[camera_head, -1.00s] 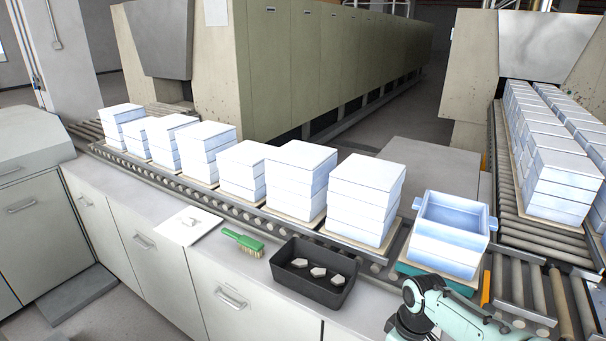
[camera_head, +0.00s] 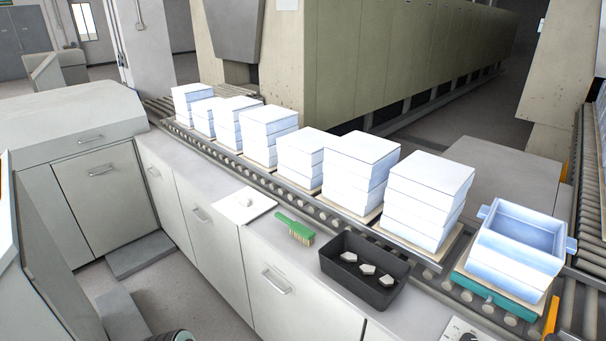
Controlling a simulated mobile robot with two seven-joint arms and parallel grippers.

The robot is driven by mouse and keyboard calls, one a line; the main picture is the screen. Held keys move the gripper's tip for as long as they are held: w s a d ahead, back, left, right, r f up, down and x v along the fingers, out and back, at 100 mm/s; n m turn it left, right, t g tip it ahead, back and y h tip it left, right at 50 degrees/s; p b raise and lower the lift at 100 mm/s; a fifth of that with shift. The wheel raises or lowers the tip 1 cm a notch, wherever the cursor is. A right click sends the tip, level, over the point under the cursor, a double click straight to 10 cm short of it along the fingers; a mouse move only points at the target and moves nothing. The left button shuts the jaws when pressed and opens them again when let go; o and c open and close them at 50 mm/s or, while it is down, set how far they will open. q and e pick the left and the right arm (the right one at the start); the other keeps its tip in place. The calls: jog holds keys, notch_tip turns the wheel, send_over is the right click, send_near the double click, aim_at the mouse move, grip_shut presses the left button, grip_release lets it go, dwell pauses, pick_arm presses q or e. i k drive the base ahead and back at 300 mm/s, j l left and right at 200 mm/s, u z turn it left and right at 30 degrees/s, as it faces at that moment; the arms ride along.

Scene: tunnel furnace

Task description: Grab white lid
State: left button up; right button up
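A flat white square lid (camera_head: 246,205) with a small raised knob in its middle lies on the grey counter, left of the green brush. Nothing covers it. An open blue-white box (camera_head: 518,252) with side handles stands on the roller conveyor at the right, its inside visible. Neither gripper is in view. Only small parts, probably of my arms, show at the bottom edge.
A green brush (camera_head: 295,228) and a black tray (camera_head: 365,270) with several pale pieces sit right of the lid. Stacks of white boxes (camera_head: 427,200) line the conveyor behind the counter (camera_head: 222,180).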

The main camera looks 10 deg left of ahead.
aim_at(241, 207)
jog(key=u, duration=0.8)
jog(key=i+j+u, duration=0.25)
jog(key=i+u, duration=0.25)
jog(key=i+j+u, duration=0.1)
jog(key=i+u, duration=0.15)
jog(key=u, duration=0.25)
